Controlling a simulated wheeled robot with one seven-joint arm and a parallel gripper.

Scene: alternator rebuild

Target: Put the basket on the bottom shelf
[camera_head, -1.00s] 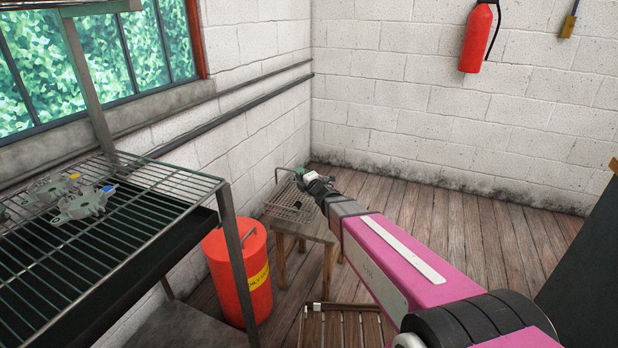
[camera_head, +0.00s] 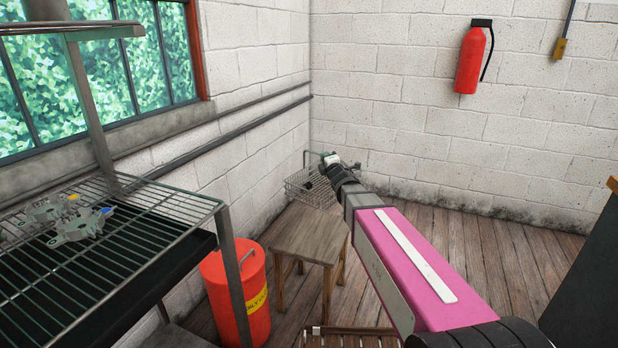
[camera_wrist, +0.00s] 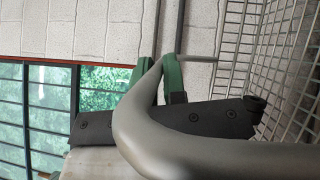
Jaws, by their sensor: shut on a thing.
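The wire basket (camera_head: 312,190) hangs from my gripper (camera_head: 328,160) in the head view, above and behind a wooden stool and apart from its top. My gripper is shut on the basket's handle. In the wrist view the green fingertips (camera_wrist: 160,82) close on the grey handle bar (camera_wrist: 145,110), and the basket's wire mesh (camera_wrist: 275,70) fills the right side. A dark object shows inside the basket, too small to name. The wire shelf rack (camera_head: 150,205) stands at the left, with a dark lower level (camera_head: 195,244) and a partly hidden lowest shelf (camera_head: 180,336).
The wooden stool (camera_head: 308,236) has a bare top. A red bin (camera_head: 235,290) stands between it and the rack. Metal parts (camera_head: 78,226) lie on the upper wire shelf. A slatted wooden item (camera_head: 350,341) is at the bottom. A dark cabinet (camera_head: 590,270) is at the right.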

